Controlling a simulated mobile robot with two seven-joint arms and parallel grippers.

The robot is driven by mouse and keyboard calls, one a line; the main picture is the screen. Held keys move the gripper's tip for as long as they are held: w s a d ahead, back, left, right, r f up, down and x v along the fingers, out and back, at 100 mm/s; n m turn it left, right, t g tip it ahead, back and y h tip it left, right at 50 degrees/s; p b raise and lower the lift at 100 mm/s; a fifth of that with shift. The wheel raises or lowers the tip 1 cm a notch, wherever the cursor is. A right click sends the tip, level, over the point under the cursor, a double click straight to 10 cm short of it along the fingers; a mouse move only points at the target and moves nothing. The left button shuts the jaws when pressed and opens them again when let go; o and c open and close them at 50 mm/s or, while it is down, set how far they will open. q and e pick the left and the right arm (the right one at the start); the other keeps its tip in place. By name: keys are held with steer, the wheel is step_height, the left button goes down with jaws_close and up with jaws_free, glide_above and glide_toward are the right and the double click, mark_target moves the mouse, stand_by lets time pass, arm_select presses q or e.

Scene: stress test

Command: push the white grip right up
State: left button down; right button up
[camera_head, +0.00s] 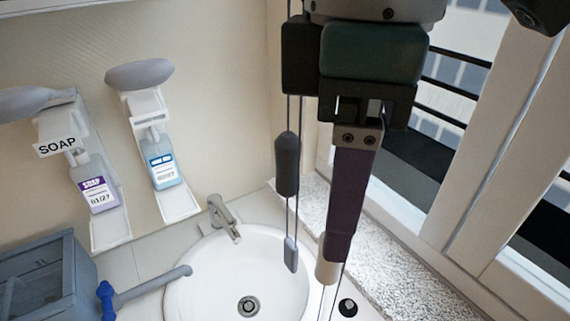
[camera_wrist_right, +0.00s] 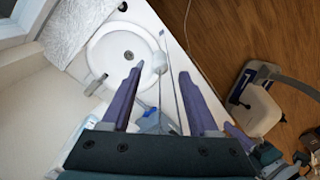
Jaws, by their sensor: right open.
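A whitish grip (camera_head: 326,270) hangs on a thin cord above the right side of the sink. In the head view my right gripper's fingers partly cover it. My right gripper (camera_head: 338,250) points down there, its two fingers overlapping in this view. In the right wrist view the right gripper (camera_wrist_right: 160,74) is open, its fingers well apart. A round pale thing (camera_wrist_right: 159,62), probably the grip seen end-on, shows between the fingertips. I cannot tell whether either finger touches it.
A dark grey grip (camera_head: 287,165) and a light grey grip (camera_head: 291,254) hang on cords left of my gripper. Below are the sink (camera_head: 190,288) and tap (camera_head: 225,217). Soap dispensers (camera_head: 97,185) are at left, the window frame (camera_head: 505,150) at right.

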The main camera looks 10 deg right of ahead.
step_height(320, 180, down, 6)
steer(key=shift+r+p, duration=0.1)
steer(key=shift+p, duration=0.6)
steer(key=shift+f, duration=0.65)
steer(key=shift+c, duration=0.2)
steer(key=c, duration=0.9)
jaws_close()
steer(key=shift+r, duration=0.1)
